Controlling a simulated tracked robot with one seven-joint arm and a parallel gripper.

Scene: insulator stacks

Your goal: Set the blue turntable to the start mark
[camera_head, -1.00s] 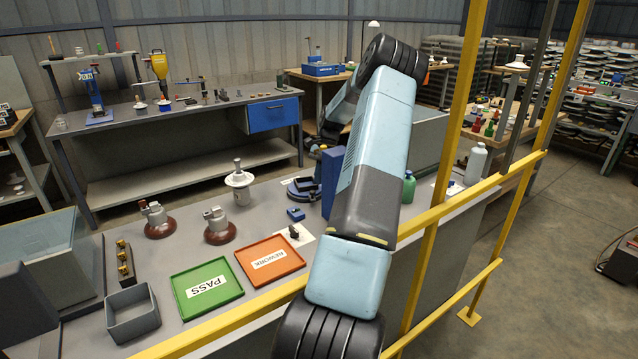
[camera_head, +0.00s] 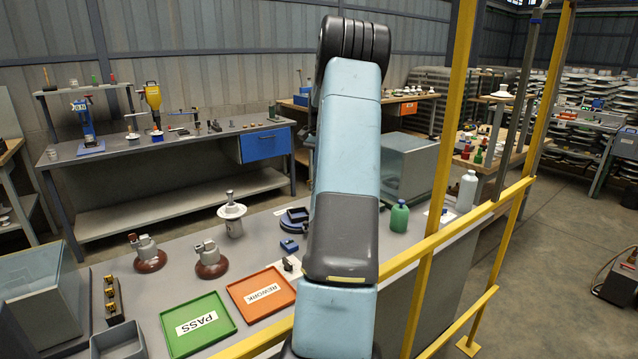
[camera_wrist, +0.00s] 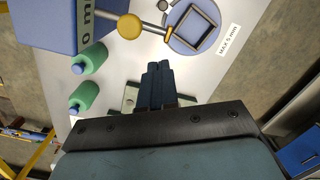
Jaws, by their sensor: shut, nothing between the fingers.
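A dark blue round fixture (camera_head: 294,217), which looks like the turntable, sits on the near bench in the head view, partly hidden behind my arm. In the wrist view a blue-grey disc (camera_wrist: 182,42) with a dark square frame on it lies at the top; it appears to be the same turntable. I cannot make out a start mark. My gripper (camera_wrist: 160,66) is shut and empty in the wrist view, pointing toward the bench and apart from the disc. My arm hides the gripper in the head view.
A blue box (camera_wrist: 45,22), a yellow ball on a rod (camera_wrist: 130,26) and green bottles (camera_wrist: 88,58) are near the disc. A green PASS tray (camera_head: 198,324), an orange REWORK tray (camera_head: 261,292) and a white insulator (camera_head: 232,218) share the bench. A yellow rail (camera_head: 455,232) runs along its front.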

